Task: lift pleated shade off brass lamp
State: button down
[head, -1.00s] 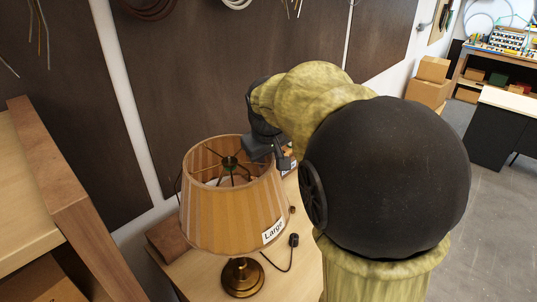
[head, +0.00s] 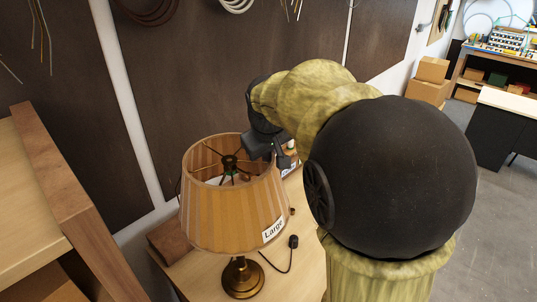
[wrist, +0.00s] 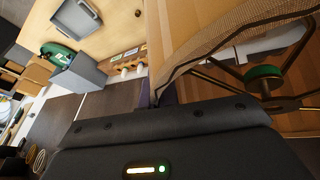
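The pleated tan shade (head: 225,218) is upright over the brass lamp (head: 242,278), with a "Large" label low on its front right. Its wire spokes meet at a dark hub (head: 230,162) inside the open top. A short length of brass stem shows below its lower edge. My gripper (head: 281,155) is at the right far side of the top rim. In the wrist view the shade (wrist: 205,35) rises directly from the dark finger (wrist: 163,92), its rim between the fingers; the other finger is hidden. The gripper appears shut on the rim.
The lamp stands on a light wooden table (head: 205,279) with a black plug and cord (head: 292,242) beside it. A brown block (head: 165,240) lies at left. In the wrist view a grey bin (wrist: 78,75) and a grey tray (wrist: 75,18) stand farther along the table.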

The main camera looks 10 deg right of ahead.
jog(key=shift+r, duration=0.25)
notch_tip(320, 180, up, 16)
jog(key=p, duration=1.3)
jog(key=shift+p, duration=0.3)
jog(key=shift+d, duration=0.1)
